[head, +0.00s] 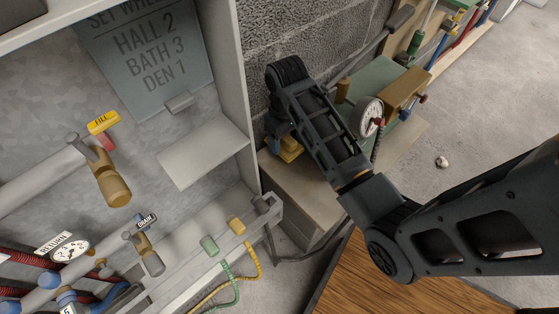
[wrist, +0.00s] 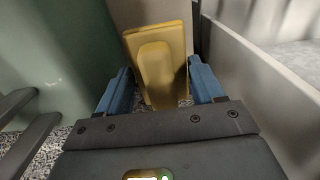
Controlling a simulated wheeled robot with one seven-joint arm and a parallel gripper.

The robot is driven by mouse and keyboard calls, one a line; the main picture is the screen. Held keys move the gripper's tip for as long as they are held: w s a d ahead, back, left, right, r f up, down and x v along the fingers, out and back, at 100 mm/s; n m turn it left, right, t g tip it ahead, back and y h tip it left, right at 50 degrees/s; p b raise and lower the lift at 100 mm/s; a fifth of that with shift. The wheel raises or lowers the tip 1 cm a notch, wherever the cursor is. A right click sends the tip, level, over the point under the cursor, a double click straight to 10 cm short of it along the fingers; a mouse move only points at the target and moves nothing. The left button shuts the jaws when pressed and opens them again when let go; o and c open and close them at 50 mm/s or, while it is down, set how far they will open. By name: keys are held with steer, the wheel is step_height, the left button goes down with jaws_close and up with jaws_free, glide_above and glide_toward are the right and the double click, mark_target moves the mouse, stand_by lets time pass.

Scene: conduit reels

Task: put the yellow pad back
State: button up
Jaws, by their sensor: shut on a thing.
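The yellow pad (wrist: 160,40) is an upright plate with a raised, rounded grip on its near face. In the wrist view it stands between the blue fingers of my gripper (wrist: 159,82), which are shut on it. In the head view the pad shows as a small yellow patch (head: 291,150) beside the cabinet's right wall, above a light wooden surface. My arm hides most of my gripper there. I cannot tell whether the pad touches anything beyond the fingers.
The open grey cabinet (head: 242,75) is close on the left, with pipes, valves and a white shelf (head: 203,152). Open floor (head: 480,110) lies at the right.

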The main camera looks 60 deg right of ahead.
step_height(320, 180, down, 9)
steer(key=shift+f+b, duration=0.1)
steer(key=shift+b, duration=0.9)
steer(key=shift+f, duration=0.1)
steer(key=o, duration=1.1)
step_height(320, 180, up, 12)
steer(key=p, duration=0.3)
